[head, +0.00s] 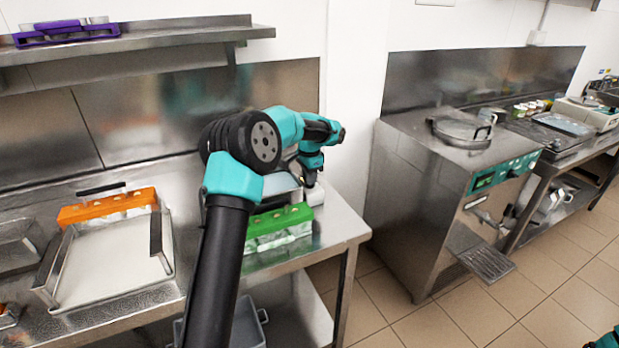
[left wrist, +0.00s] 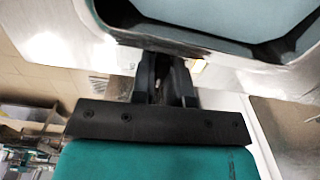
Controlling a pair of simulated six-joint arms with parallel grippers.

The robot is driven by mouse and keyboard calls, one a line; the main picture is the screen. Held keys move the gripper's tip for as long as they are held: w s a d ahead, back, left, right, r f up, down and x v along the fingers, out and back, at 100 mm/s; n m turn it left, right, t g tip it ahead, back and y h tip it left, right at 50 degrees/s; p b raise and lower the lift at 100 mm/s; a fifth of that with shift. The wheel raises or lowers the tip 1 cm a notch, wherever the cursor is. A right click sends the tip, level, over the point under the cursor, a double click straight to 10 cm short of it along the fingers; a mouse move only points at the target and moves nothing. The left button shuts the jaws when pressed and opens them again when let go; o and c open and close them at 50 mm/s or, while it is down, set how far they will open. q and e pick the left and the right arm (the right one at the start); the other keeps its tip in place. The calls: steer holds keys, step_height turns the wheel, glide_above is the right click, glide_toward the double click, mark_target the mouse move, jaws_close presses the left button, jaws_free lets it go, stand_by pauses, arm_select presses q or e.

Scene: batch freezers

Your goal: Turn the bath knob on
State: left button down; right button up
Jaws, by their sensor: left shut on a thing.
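The bath (head: 281,184) is a pale metal unit on the left counter, partly hidden behind my left arm in the head view. In the left wrist view its metal rim (left wrist: 225,65) and blue-grey basin (left wrist: 215,15) fill the top. My left gripper (left wrist: 167,68) has its dark fingers close together at the bath's side, shut on a small dark thing that looks like the bath knob. The knob is mostly hidden by the fingers, and I cannot tell its turn. In the head view the left gripper (head: 309,181) points down beside the bath.
A green-topped rack (head: 279,222) stands in front of the bath. An orange-topped rack (head: 107,206) and a flat tray (head: 110,262) are on the left. A steel freezer unit (head: 425,215) stands across a floor gap at right. A shelf (head: 150,40) hangs above.

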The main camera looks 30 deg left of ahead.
arm_select(q)
steer(key=shift+m, duration=0.3)
steer(key=c, duration=1.1)
jaws_free()
step_height(320, 180, up, 17)
steer(key=shift+r, duration=0.2)
